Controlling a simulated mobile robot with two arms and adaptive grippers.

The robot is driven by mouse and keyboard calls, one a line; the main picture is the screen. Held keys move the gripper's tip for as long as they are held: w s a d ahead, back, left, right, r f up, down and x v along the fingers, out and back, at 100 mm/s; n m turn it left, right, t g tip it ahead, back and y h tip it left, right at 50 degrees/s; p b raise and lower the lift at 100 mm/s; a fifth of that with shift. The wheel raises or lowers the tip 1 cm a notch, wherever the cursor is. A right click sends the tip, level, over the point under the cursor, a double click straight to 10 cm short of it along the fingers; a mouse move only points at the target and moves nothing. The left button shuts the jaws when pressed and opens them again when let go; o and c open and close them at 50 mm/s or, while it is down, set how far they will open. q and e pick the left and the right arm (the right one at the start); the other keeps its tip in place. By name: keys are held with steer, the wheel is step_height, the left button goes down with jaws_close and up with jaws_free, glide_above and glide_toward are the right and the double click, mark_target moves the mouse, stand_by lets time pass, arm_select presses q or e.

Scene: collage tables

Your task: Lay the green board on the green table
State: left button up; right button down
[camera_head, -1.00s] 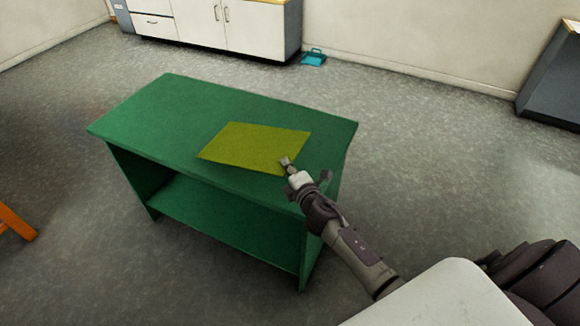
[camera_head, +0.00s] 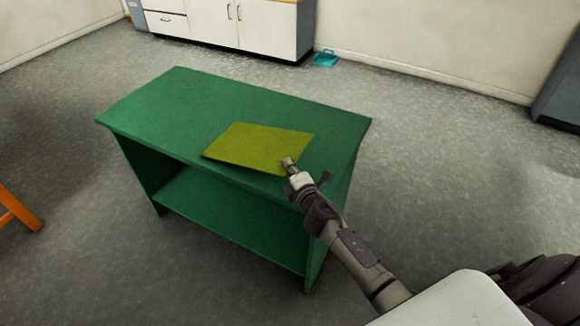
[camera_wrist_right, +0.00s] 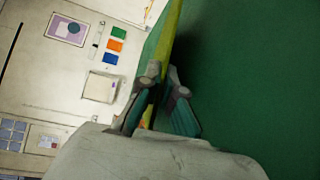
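The green board (camera_head: 258,146), a flat yellow-green sheet, is over the front right part of the green table (camera_head: 190,100). My right gripper (camera_head: 289,164) is shut on the board's near right corner. In the right wrist view, the board (camera_wrist_right: 174,22) shows almost edge-on as a thin strip running between the fingers (camera_wrist_right: 160,92). The table top (camera_wrist_right: 245,80) fills the right side there, with a dark shadow beside the board. The board looks slightly above the table top; whether any edge touches is unclear. My left gripper is not in view.
The table has an open lower shelf (camera_head: 225,215) and a bare top around the board. White cabinets (camera_head: 265,28) stand at the back wall, with a teal dustpan-like item (camera_head: 325,59) on the floor. An orange leg (camera_head: 18,210) shows at far left.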

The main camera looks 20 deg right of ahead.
steer(key=shift+c, duration=2.4)
jaws_free()
steer(key=shift+f, duration=0.1)
